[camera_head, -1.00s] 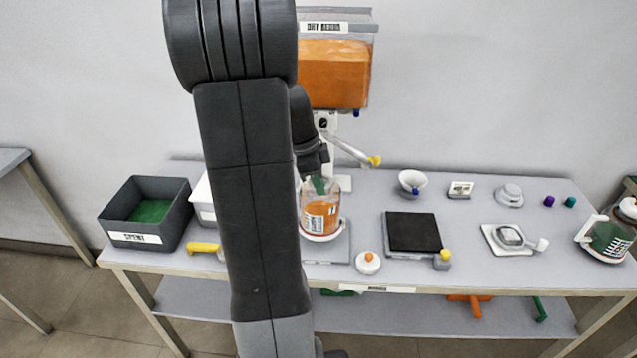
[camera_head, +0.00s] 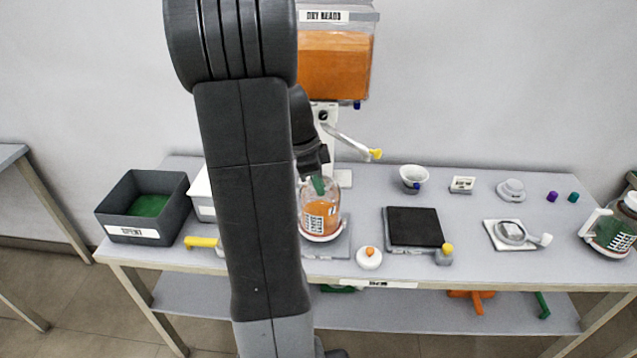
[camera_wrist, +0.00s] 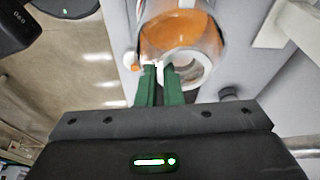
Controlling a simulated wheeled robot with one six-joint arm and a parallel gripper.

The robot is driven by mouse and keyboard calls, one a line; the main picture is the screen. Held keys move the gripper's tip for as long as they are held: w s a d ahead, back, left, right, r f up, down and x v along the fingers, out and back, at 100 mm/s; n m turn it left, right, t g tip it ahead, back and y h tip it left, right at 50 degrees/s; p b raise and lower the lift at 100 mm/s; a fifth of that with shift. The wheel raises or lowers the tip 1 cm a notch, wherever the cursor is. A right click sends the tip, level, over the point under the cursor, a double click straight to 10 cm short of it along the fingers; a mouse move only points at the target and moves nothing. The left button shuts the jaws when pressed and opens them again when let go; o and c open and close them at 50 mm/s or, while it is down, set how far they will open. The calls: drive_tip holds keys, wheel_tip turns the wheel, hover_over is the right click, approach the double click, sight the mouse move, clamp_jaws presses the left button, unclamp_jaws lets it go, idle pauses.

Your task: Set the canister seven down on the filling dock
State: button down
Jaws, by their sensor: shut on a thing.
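A clear canister (camera_head: 320,217) with orange contents and a printed label stands upright in the head view, over a grey square plate (camera_head: 328,246) below the dispenser. I cannot tell whether its base touches the plate, and its number is not readable. My gripper (camera_wrist: 159,75) has green fingers, shut on the canister's white handle in the wrist view. The canister's orange body (camera_wrist: 183,36) shows just beyond the fingers. In the head view my arm hides most of the gripper. I cannot tell which fixture is the filling dock.
The dispenser (camera_head: 335,68) with its yellow-tipped lever (camera_head: 352,143) stands behind the canister. A round white lid (camera_head: 369,258) and a black-topped pad (camera_head: 414,227) lie to the right. A grey bin (camera_head: 118,210) is at left. A second canister (camera_head: 612,232) stands at far right.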

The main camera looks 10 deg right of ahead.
drive_tip(key=shift+f+b, duration=0.45)
drive_tip(key=shift+f, duration=0.1)
drive_tip(key=c, duration=1.5)
unclamp_jaws()
drive_tip(key=shift+r, duration=0.1)
drive_tip(key=p+v, duration=0.9)
drive_tip(key=v, duration=0.4)
drive_tip(key=shift+r, duration=0.35)
drive_tip(key=shift+a+f, duration=0.1)
drive_tip(key=b+x, duration=0.9)
drive_tip(key=x, duration=0.4)
drive_tip(key=shift+f, duration=0.4)
drive_tip(key=shift+r, duration=0.25)
